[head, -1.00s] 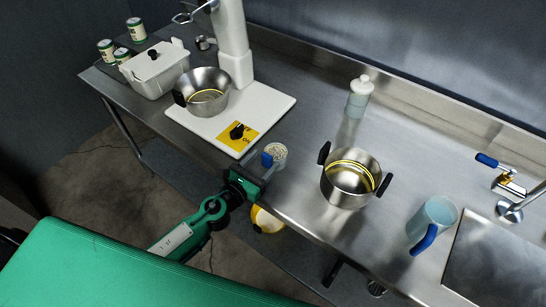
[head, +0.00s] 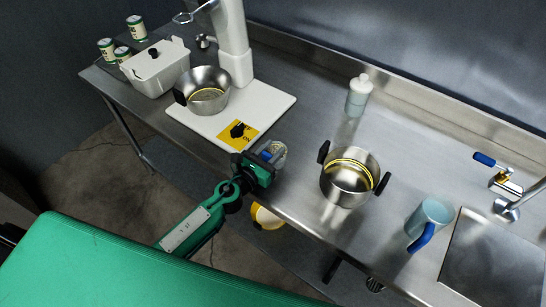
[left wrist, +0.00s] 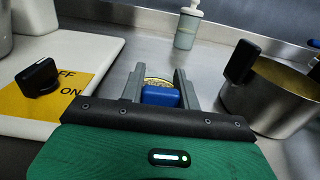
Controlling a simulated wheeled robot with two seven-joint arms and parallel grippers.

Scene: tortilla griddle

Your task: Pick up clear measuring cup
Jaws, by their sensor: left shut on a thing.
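The clear measuring cup (head: 280,153) with a blue handle is near the front edge of the steel counter, just right of the white board. My left gripper (head: 265,158) is shut on its blue handle and covers part of the cup. In the left wrist view the two grey fingers (left wrist: 158,88) flank the blue handle (left wrist: 160,97), with the cup's round rim showing behind it. I cannot tell whether the cup is touching the counter. My right gripper is not in view.
A steel pot (head: 349,178) with black handles stands to the right, and a light blue pitcher (head: 430,218) beyond it. A machine with a steel bowl (head: 208,92) stands on the white board (head: 277,104). A white-capped bottle (head: 358,96) stands behind.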

